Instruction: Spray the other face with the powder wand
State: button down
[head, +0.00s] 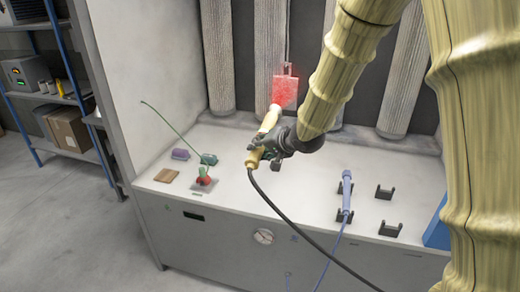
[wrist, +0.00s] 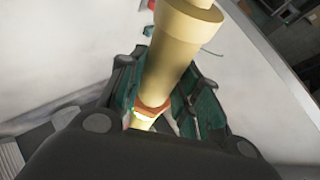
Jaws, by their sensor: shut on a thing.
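My gripper (head: 262,152) is shut on the yellow powder wand (head: 270,120), seen in the head view above the bench. The wand tilts up toward a small flat panel (head: 285,92) that hangs from a hook in the booth. The panel glows red on the face toward me; its other face is hidden. A dark hose (head: 300,222) runs from the wand down to the right. In the wrist view the wand (wrist: 178,50) lies between the green finger pads, and its tip is out of sight.
A red-based item with a green rod (head: 204,178), a brown block (head: 166,175) and two small blocks stand at left. Pleated filter columns (head: 217,60) line the back. Shelving (head: 60,100) stands far left.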

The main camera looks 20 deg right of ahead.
aim_at(251, 166)
jog(key=shift+r, duration=0.1)
jog(key=shift+r+p, duration=1.5)
jog(key=shift+p, duration=0.2)
jog(key=shift+f+b, duration=1.35)
jog(key=shift+f, duration=1.7)
jog(key=shift+r+p, duration=1.35)
jog(key=shift+r, duration=0.2)
jog(key=s+a, duration=0.2)
jog(key=s+a+b, duration=0.1)
jog(key=s, duration=0.2)
jog(key=s+a, duration=0.2)
jog(key=s, duration=0.1)
jog(key=shift+s+a, duration=0.15)
jog(key=shift+a, duration=0.2)
jog(key=shift+f, duration=0.1)
